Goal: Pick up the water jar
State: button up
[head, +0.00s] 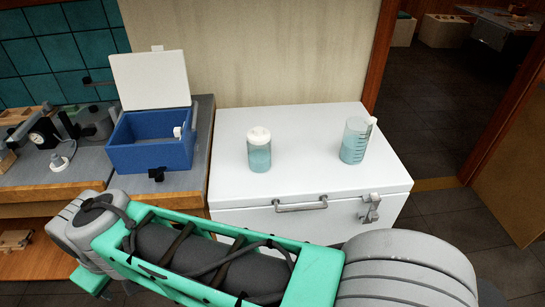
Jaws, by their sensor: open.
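On the white chest stand two clear vessels with pale blue liquid. The water jar (259,150) appears to be the left one, a short upright cylinder with a white lid. The right vessel (355,141) is taller, with graduation marks and a small white piece at its upper right rim. The two stand well apart. My gripper is not in view; only my arm crosses the foreground, in front of the chest and below the jar.
The white chest (310,178) has a front handle and latch; its top is otherwise clear. To its left, an open blue box (150,153) with a raised white lid sits on a grey counter (199,170) beside lab equipment. A doorway with dark floor lies right.

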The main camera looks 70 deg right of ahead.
aim_at(260, 158)
jog(key=k, duration=0.4)
jog(key=u, duration=0.95)
jog(key=i, duration=1)
jog(key=z, duration=3.45)
jog(key=i, duration=0.5)
jog(key=z, duration=0.15)
